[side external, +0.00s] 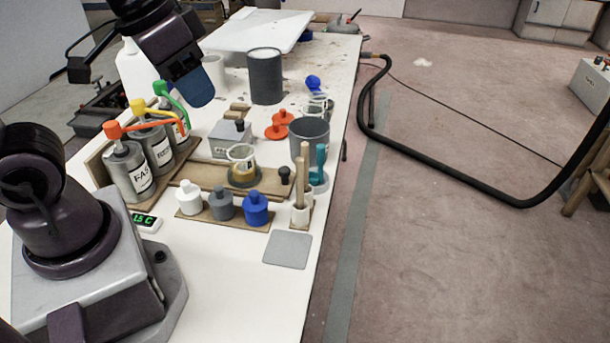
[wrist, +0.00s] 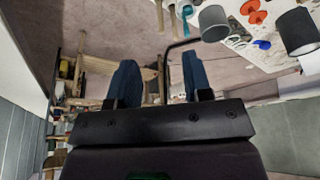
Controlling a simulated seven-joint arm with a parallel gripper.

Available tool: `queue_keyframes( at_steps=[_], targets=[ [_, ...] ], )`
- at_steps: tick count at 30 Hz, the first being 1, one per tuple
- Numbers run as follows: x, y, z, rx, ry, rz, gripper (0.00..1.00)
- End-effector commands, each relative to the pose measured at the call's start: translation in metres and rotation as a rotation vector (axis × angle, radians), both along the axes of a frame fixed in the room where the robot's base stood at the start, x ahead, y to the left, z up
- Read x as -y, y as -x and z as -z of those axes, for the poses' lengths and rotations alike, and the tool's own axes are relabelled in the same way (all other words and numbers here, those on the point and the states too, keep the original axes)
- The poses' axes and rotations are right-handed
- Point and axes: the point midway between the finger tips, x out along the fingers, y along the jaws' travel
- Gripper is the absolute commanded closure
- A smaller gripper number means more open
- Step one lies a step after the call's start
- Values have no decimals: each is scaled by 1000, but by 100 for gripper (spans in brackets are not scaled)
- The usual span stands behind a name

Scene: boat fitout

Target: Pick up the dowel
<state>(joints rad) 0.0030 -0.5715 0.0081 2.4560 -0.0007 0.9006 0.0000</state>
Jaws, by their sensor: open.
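Two pale wooden sticks, one of them likely the dowel (side external: 301,183), stand close together and nearly upright in a small white holder (side external: 300,214) near the table's right edge. I cannot tell which stick is the dowel. In the wrist view a pale stick (wrist: 160,14) shows at the top edge, beyond the fingers and partly cut off. My gripper (side external: 195,90) is raised over the left part of the table, well away from the sticks. Its blue fingers are apart with nothing between them, as the wrist view (wrist: 158,72) shows.
Beside the sticks are a teal-handled tool (side external: 320,162), a grey cup (side external: 310,137) and a dark-knobbed piece (side external: 285,174). Several small bottles (side external: 222,204) stand in a row to the left. A bare grey mat (side external: 288,249) lies in front. A dark cylinder (side external: 265,76) stands farther back.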

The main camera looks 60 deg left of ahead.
Motion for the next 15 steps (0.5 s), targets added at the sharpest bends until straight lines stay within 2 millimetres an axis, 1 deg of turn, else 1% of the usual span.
queue_keyframes(
  at_steps=[1,2,4,8,11,12,14,15],
  targets=[
    [-1,-12,6,-51,6,-13,54],
    [-1,-20,9,-76,15,-37,54],
    [-3,-38,16,-132,43,-123,54],
    [-6,-75,33,-226,97,-366,54],
    [-10,-105,51,-286,137,-613,54],
    [-11,-118,60,-304,151,-727,54],
    [-14,-135,72,-326,170,-908,54],
    [-15,-145,80,-333,183,-1027,54]
  ],
)
